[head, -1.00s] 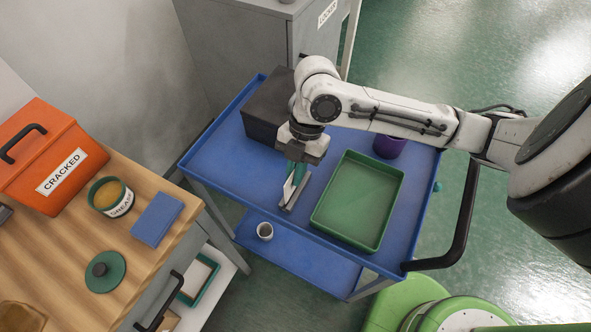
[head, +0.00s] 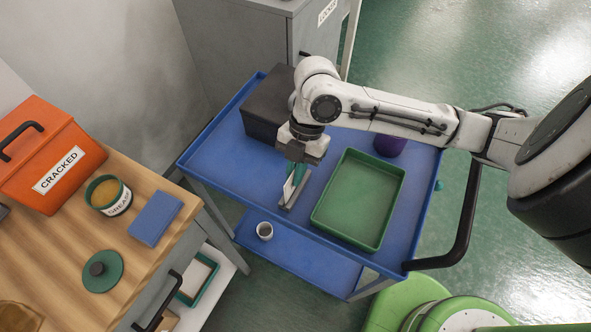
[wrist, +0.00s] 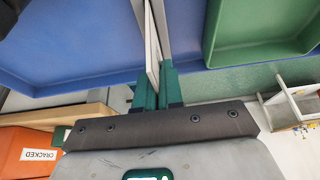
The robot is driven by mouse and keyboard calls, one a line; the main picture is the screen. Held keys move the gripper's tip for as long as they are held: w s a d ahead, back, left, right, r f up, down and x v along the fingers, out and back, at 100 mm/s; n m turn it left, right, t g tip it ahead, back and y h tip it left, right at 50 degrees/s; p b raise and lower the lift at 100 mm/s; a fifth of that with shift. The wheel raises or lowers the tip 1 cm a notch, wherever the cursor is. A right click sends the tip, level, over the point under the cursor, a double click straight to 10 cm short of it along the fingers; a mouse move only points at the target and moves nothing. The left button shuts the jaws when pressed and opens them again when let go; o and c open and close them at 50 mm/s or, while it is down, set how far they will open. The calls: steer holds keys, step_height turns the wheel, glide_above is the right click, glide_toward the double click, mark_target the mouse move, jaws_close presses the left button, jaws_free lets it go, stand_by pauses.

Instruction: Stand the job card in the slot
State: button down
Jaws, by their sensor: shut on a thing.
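My gripper (head: 297,170) points down over the blue trolley top, its green fingers shut on the white job card (head: 288,188). The card is upright on edge and also shows as a thin pale strip in the wrist view (wrist: 151,48), between the fingers (wrist: 157,88). The long grey slot block (head: 301,191) stands on the trolley right beside the card, and shows as a grey strip in the wrist view (wrist: 161,25). The card's lower edge is at the block, but I cannot tell whether it is inside the slot.
A green tray (head: 318,220) lies close right of the block on the blue trolley (head: 232,160). A dark box (head: 262,112) and a purple object (head: 390,146) stand behind. A wooden bench (head: 60,240) is at left.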

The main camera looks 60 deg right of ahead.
steer(key=shift+a+f+b, duration=0.3)
steer(key=shift+f+b, duration=0.35)
stand_by(0.5)
steer(key=c, duration=0.7)
jaws_free()
steer(key=shift+f, duration=0.15)
steer(key=shift+p+v, duration=0.85)
steer(key=shift+v, duration=0.4)
steer(key=shift+a+r+p, duration=0.2)
steer(key=shift+r+p, duration=2.1)
steer(key=shift+r, duration=0.9)
